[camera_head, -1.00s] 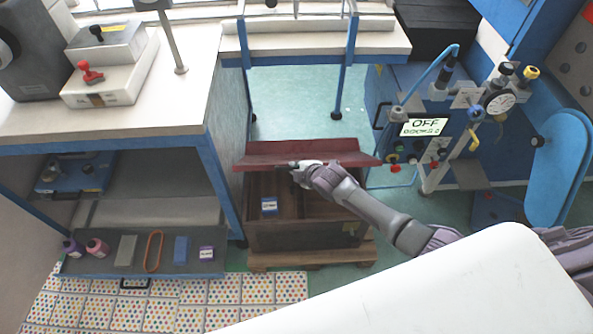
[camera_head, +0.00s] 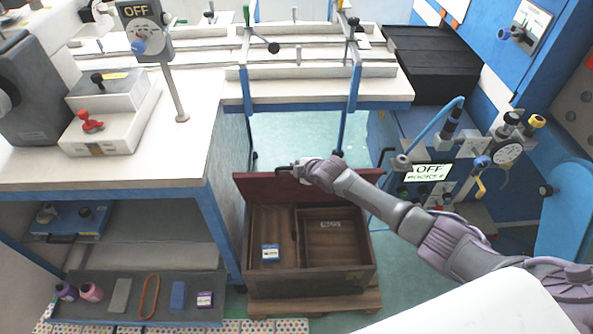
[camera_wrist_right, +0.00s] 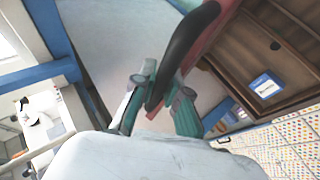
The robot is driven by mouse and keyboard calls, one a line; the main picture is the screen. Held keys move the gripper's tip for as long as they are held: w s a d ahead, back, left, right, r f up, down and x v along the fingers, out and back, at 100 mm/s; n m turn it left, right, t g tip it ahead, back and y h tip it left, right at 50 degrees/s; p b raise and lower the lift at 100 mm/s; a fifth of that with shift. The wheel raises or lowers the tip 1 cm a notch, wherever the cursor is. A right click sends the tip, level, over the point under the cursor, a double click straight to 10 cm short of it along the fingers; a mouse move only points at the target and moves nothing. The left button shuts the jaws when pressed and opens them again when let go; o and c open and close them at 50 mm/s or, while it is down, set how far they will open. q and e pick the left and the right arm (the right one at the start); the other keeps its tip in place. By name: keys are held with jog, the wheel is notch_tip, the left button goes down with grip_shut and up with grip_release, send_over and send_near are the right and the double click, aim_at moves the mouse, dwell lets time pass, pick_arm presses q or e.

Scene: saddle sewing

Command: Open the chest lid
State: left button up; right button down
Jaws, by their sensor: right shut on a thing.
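The wooden chest (camera_head: 310,281) stands on the floor between the left bench and the blue machine. Its reddish lid (camera_head: 258,187) is raised and stands up at the chest's back edge, so the compartments inside show. My right gripper (camera_head: 290,171) is at the lid's top edge. In the right wrist view my right gripper (camera_wrist_right: 160,108) is shut on the dark curved lid handle (camera_wrist_right: 182,50), with the reddish lid (camera_wrist_right: 212,38) beside it. A small blue and white box (camera_head: 270,253) lies in the chest's left compartment. My left gripper is not in view.
A wooden pallet (camera_head: 317,302) is under the chest. A low shelf (camera_head: 140,312) at the left holds bottles and small items. Green floor (camera_head: 290,135) is clear behind the lid.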

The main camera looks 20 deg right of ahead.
jog(key=shift+w+r, duration=0.15)
jog(key=shift+r, duration=0.05)
jog(key=c, duration=1.3)
grip_release()
jog(key=shift+o, duration=0.6)
jog(key=shift+f, duration=0.1)
jog(key=v, duration=1.2)
